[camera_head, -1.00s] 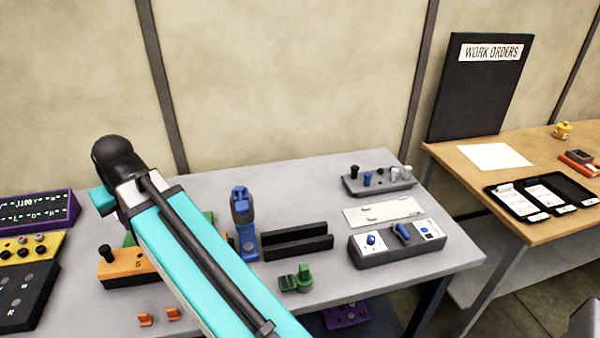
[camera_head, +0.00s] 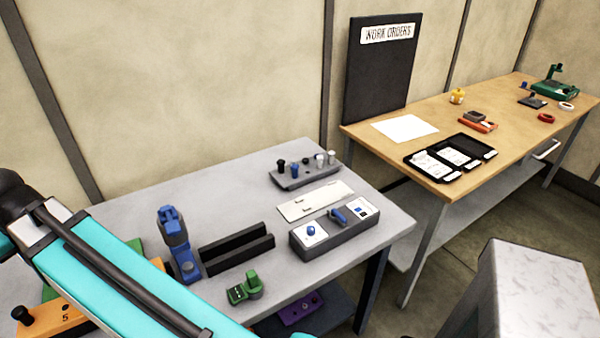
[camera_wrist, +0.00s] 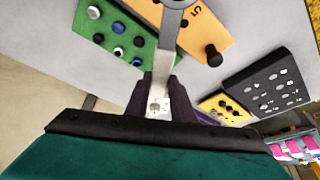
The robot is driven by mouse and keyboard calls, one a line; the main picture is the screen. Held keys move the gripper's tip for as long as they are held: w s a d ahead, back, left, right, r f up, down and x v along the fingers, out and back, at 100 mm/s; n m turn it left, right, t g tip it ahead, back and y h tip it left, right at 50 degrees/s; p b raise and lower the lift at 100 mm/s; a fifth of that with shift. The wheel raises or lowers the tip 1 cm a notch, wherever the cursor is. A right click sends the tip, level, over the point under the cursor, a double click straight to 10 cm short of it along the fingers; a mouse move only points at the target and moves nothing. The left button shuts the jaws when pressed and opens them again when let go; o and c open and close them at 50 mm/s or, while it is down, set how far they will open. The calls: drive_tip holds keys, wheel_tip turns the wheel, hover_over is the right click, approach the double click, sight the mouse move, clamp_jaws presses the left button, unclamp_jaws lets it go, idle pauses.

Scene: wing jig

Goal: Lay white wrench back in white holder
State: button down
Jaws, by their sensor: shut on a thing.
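In the wrist view my gripper (camera_wrist: 160,104) is shut on a pale grey-white wrench (camera_wrist: 168,45). The wrench extends away from the dark fingers and ends in a ring at the top edge of the picture. It passes over or near the green and orange blocks on the grey table; the gap beneath is hard to judge. In the head view a flat white plate (camera_head: 318,199) with small dark marks lies on the grey table; I cannot tell whether it is the white holder. My gripper and the wrench are out of the head view.
On the grey table (camera_head: 222,182) stand a blue upright tool (camera_head: 176,240), black rails (camera_head: 238,250), a green part (camera_head: 243,287), a grey switch box (camera_head: 335,231) and a knob block (camera_head: 305,172). A wooden table (camera_head: 380,148) with black trays (camera_head: 450,157) stands to the right.

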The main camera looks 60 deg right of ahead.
drive_tip(key=s+d+m+g+h+p, duration=0.3)
drive_tip(key=d+m, duration=1)
drive_tip(key=d, duration=1.8)
drive_tip(key=s+d+f+m+g+h+p, duration=0.1)
drive_tip(key=s+d+f+m+p, duration=0.15)
drive_tip(key=s+d, duration=0.4)
drive_tip(key=s+d+f+m+g+p, duration=0.1)
drive_tip(key=s+d+m, duration=0.2)
drive_tip(key=d, duration=0.7)
drive_tip(key=s+d+f+m+p, duration=0.1)
drive_tip(key=s+d+f, duration=0.1)
drive_tip(key=s+d, duration=0.4)
drive_tip(key=s+d+f+m+g+p, duration=0.1)
drive_tip(key=s+d, duration=0.5)
drive_tip(key=s, duration=0.7)
drive_tip(key=s+d+f+m+g+p, duration=0.1)
drive_tip(key=s+d+f+m, duration=0.1)
drive_tip(key=s+d, duration=0.4)
drive_tip(key=s+m, duration=0.1)
drive_tip(key=s, duration=0.2)
drive_tip(key=shift+s+d+f+p, duration=0.15)
drive_tip(key=shift+s+f+p, duration=0.15)
drive_tip(key=shift+s+f, duration=0.1)
drive_tip(key=shift+f+m, duration=0.15)
drive_tip(key=shift+m, duration=0.1)
